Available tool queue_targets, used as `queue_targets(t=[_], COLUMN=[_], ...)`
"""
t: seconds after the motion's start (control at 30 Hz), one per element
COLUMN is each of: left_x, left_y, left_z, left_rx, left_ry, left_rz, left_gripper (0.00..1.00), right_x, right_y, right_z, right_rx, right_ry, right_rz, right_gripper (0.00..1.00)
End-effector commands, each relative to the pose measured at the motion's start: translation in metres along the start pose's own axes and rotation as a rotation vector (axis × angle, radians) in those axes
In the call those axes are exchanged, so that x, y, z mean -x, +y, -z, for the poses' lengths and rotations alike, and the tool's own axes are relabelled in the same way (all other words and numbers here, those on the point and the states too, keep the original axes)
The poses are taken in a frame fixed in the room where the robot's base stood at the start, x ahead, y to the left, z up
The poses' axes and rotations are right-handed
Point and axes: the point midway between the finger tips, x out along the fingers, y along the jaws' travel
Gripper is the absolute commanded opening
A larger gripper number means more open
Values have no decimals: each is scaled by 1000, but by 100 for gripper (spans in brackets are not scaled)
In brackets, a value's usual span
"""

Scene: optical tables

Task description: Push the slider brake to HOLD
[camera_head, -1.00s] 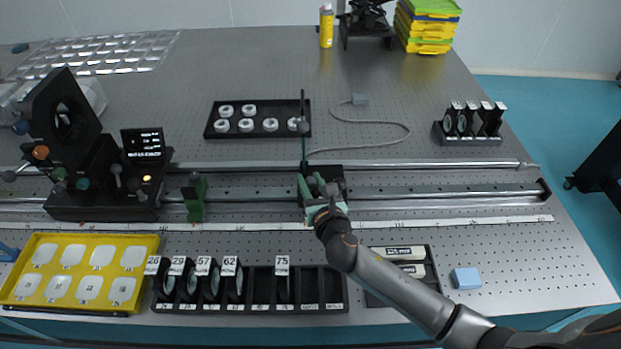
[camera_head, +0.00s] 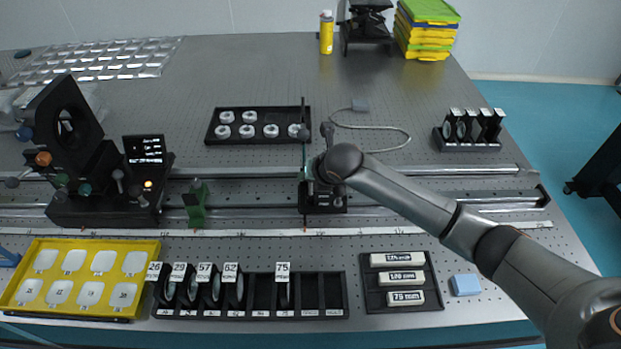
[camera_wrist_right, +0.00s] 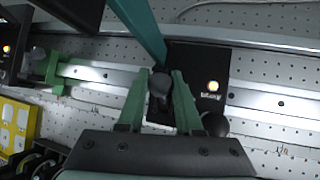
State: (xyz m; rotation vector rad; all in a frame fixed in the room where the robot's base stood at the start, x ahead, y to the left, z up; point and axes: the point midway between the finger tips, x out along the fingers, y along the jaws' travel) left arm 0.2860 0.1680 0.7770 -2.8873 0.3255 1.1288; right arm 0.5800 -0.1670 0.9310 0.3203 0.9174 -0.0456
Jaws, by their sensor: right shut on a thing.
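The slider (camera_head: 322,206) is a black carriage on the rail at the middle of the table, with a thin upright green and black post. In the right wrist view its black top (camera_wrist_right: 205,62) has a lit orange lamp and a label too small to read. My right gripper (camera_wrist_right: 162,80) has its green fingers closed on a dark round-headed knob (camera_wrist_right: 159,88) beside the post. A second dark knob (camera_wrist_right: 215,124) sits just right of the fingers. In the head view my right arm hides most of the gripper. My left gripper is out of view.
A green stop (camera_head: 196,204) stands on the rail left of the slider. A black tray (camera_head: 212,131) of white rings lies behind. A lens rack (camera_head: 325,314) and a black tray with labelled white blocks (camera_head: 438,301) lie in front. The rail to the right is clear below my arm.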

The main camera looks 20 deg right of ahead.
Motion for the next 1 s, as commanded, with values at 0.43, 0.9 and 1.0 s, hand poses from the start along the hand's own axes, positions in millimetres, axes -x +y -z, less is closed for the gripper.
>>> queue_targets(t=[0.43, 0.9, 1.0], left_x=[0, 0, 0], left_y=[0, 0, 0], left_z=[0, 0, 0], left_rx=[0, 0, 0], left_ry=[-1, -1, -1], left_rz=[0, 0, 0], left_gripper=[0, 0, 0], right_x=[-5, -5, -6], right_y=[-2, -2, -2], right_z=[-4, -4, -4], right_rx=[-31, -31, -31], right_ry=[102, 104, 105], right_rz=[8, 8, 8], right_gripper=[0, 46, 58])
